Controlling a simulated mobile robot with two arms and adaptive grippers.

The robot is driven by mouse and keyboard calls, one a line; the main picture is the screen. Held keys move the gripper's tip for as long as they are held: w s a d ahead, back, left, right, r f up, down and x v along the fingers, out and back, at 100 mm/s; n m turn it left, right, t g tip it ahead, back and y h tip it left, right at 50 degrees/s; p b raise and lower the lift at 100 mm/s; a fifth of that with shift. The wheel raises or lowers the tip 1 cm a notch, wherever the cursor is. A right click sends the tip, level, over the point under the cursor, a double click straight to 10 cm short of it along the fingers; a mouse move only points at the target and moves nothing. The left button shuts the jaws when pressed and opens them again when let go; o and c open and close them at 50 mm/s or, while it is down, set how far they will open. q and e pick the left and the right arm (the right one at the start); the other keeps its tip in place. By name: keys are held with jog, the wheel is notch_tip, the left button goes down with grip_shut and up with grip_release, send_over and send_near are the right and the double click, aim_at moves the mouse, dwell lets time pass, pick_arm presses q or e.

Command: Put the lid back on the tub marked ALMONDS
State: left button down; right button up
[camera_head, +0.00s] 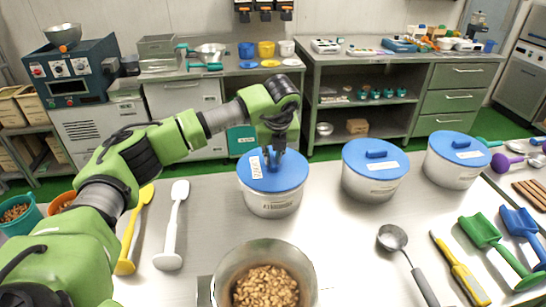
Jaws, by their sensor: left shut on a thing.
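A white tub (271,204) stands on the near steel table with a blue lid (290,178) over its mouth. The lid looks level and at the rim; I cannot tell whether a small gap is left. My left gripper (272,163) points down from above and is shut on the lid's knob, which it mostly hides. A white label with small print sits on the lid, too small to read. Two more white tubs, the middle one (368,186) and the right one (452,172), have blue lids on. I cannot read which tub is marked ALMONDS. My right gripper is out of view.
A steel bowl of nuts (266,286) stands at the front. White (174,225) and yellow (135,230) utensils lie left. A ladle (393,238), a yellow-handled tool (461,270) and a green scoop (482,232) lie right. Bare tabletop lies between bowl and tubs.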

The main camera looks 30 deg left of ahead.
pick_arm(q)
jog(key=shift+f+b, duration=0.15)
jog(key=shift+b, duration=0.2)
dwell(0.3)
jog(key=c, duration=1.4)
grip_release()
jog(key=shift+r+p, duration=1.6)
jog(key=shift+r, duration=1.9)
